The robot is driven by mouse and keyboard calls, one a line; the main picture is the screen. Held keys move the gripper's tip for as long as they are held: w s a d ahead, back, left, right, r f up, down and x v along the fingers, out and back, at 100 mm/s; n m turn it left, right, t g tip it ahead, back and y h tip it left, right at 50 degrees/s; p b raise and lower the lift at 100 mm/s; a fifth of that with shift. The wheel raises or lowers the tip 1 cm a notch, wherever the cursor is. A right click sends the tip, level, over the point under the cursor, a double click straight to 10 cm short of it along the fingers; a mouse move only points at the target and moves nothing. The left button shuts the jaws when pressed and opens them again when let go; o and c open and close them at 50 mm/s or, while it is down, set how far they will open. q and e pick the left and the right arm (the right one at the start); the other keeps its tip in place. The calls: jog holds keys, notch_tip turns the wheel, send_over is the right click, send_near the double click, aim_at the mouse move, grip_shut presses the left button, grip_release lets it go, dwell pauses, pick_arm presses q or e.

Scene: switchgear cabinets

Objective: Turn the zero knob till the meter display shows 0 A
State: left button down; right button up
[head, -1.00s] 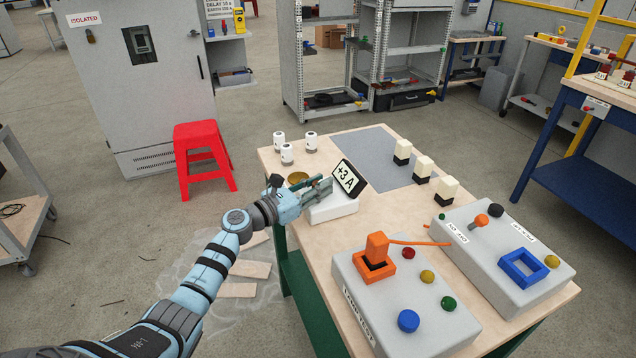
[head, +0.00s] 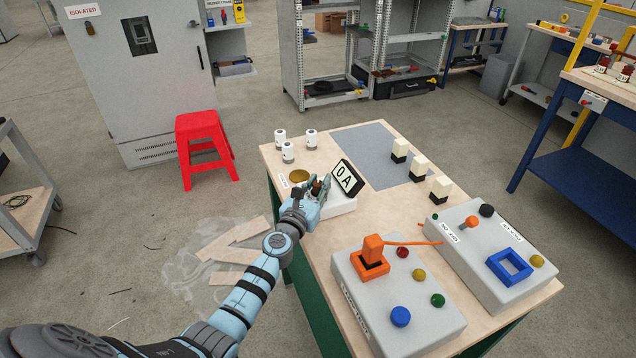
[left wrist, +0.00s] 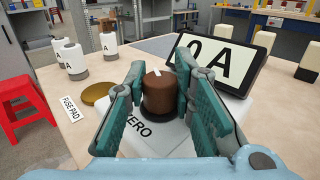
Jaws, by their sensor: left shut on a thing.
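The meter display (head: 346,178) reads "0 A" in the head view, and it also shows in the left wrist view (left wrist: 218,58). It stands tilted on a white meter base (head: 340,203). The brown zero knob (left wrist: 160,95), with a white mark on top, rises from the base by the word "ZERO" in the left wrist view. My left gripper (head: 317,187) is at the knob, its green-padded fingers (left wrist: 160,92) on either side of it, shut on it. The fingers mostly hide the knob in the head view. My right gripper is not in view.
White fuse-like cylinders (head: 288,152) and a brass disc (head: 299,176) stand left of the meter. White-and-black blocks (head: 419,166) stand by a grey mat (head: 372,150). Grey control boxes (head: 398,305) fill the table's near side.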

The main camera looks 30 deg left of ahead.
pick_arm(q)
jog(key=c, duration=1.3)
grip_release()
jog(key=shift+c, duration=0.2)
